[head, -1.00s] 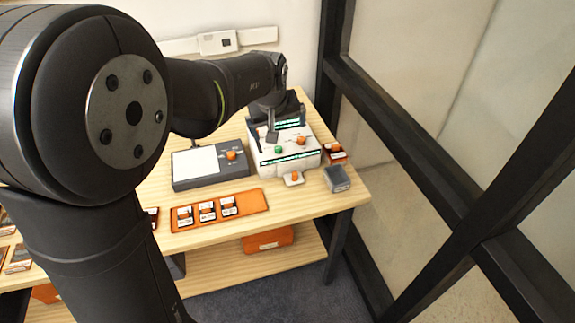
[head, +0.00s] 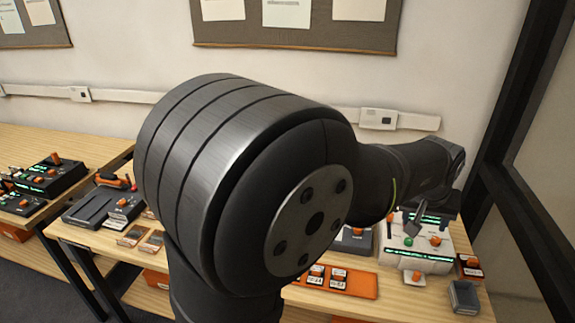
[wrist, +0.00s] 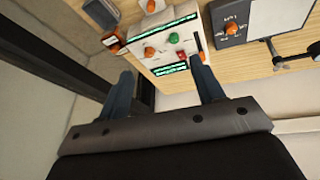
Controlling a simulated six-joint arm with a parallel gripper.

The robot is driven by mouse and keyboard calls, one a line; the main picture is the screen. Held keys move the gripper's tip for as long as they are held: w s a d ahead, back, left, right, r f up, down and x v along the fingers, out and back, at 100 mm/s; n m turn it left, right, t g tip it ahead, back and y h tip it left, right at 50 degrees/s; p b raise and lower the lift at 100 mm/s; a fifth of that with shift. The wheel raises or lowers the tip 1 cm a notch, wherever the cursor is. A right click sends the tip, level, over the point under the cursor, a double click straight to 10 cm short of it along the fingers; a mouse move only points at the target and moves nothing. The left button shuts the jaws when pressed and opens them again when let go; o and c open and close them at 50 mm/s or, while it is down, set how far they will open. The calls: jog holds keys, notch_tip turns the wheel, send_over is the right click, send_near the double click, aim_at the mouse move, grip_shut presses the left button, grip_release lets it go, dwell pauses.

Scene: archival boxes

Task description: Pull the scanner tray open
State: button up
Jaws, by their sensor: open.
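The scanner is a white unit (head: 393,248) with a green knob, an orange knob and lit green strips, at the right of the bench in the head view. A small white tray (head: 406,281) with an orange knob (head: 416,276) sticks out at its front edge. In the wrist view the scanner (wrist: 163,46) lies beyond the fingers, and the orange tray knob (wrist: 151,5) is at the top edge. My gripper (head: 413,224) is above the scanner's back left part, apart from the tray. Its two fingers (wrist: 162,68) are spread with nothing between them.
A grey box (head: 463,296) and a small orange-black box (head: 469,267) stand right of the tray. An orange card tray (head: 360,285) and a grey pad unit (head: 355,241) are to the left. A dark window frame (head: 500,110) rises at the right.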

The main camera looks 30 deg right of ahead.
aim_at(417, 274)
jog(key=f+m, duration=0.1)
jog(key=f, duration=0.1)
jog(key=s+f+m, duration=0.1)
jog(key=f, duration=0.2)
jog(key=s+f+m, duration=0.1)
jog(key=f, duration=0.2)
jog(key=shift+s+d+f, duration=0.1)
jog(key=shift+s+d, duration=0.15)
jog(key=shift+d, duration=0.15)
jog(key=c, duration=0.4)
jog(key=x, duration=1.7)
jog(key=shift+w+a, duration=0.1)
jog(key=shift+w, duration=0.05)
